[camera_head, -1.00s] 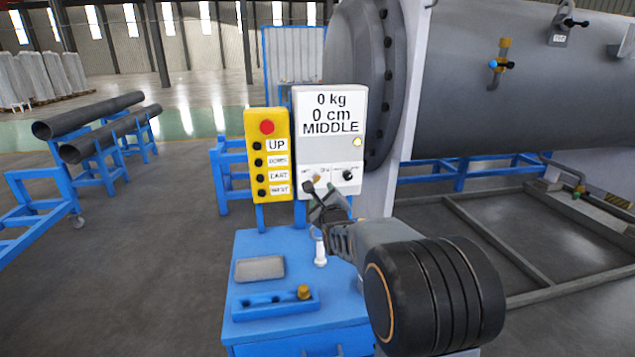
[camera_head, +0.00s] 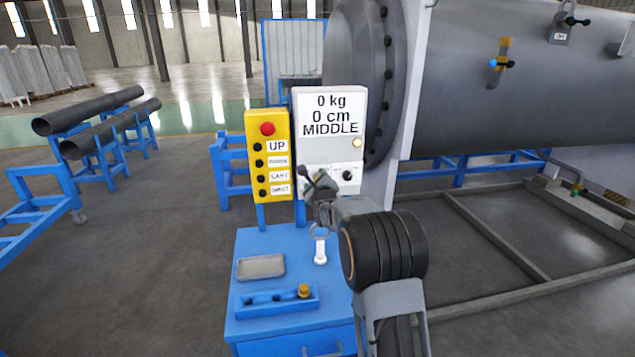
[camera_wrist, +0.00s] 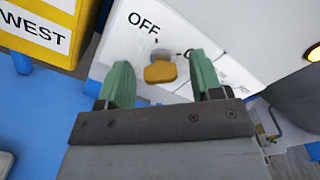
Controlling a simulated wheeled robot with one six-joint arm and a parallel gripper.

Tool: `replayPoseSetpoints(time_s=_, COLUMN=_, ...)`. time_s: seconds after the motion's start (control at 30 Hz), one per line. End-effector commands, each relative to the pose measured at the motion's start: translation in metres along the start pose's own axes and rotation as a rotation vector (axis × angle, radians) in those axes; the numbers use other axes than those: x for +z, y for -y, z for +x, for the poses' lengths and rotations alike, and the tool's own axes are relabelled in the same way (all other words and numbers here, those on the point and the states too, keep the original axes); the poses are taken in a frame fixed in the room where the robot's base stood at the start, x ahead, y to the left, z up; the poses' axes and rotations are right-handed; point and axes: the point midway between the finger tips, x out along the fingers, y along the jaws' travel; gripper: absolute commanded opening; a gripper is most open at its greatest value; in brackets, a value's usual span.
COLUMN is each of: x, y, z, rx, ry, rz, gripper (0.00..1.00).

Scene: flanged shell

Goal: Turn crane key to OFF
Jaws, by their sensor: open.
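The crane key is a yellow-orange key (camera_wrist: 160,72) on the white control box (camera_head: 328,105), just below the printed word OFF in the wrist view. My gripper (camera_wrist: 161,85) is open, with one green finger on each side of the key. The fingers look apart from the key, with gaps on both sides. In the head view my gripper (camera_head: 318,186) is at the lower left of the white box and hides the key. The box display reads 0 kg, 0 cm, MIDDLE.
A yellow button panel (camera_head: 267,155) with a red button stands left of the box. Below is a blue cabinet (camera_head: 243,325) with a grey tray (camera_head: 261,266) and a blue holder (camera_head: 270,304). A large grey flanged shell (camera_head: 450,80) stands behind at right.

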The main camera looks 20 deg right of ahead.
Motion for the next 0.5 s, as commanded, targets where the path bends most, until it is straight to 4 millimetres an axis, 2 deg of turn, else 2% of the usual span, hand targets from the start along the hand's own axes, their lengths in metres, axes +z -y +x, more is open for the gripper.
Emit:
replayPoseSetpoints(time_s=0.1, x=-0.0002, y=0.0000, z=-0.0001, rx=0.000, ry=0.000, rz=0.000, gripper=0.58)
replayPoseSetpoints(time_s=0.5, x=-0.0003, y=0.0002, z=-0.0003, rx=0.000, ry=0.000, rz=0.000, gripper=0.19)
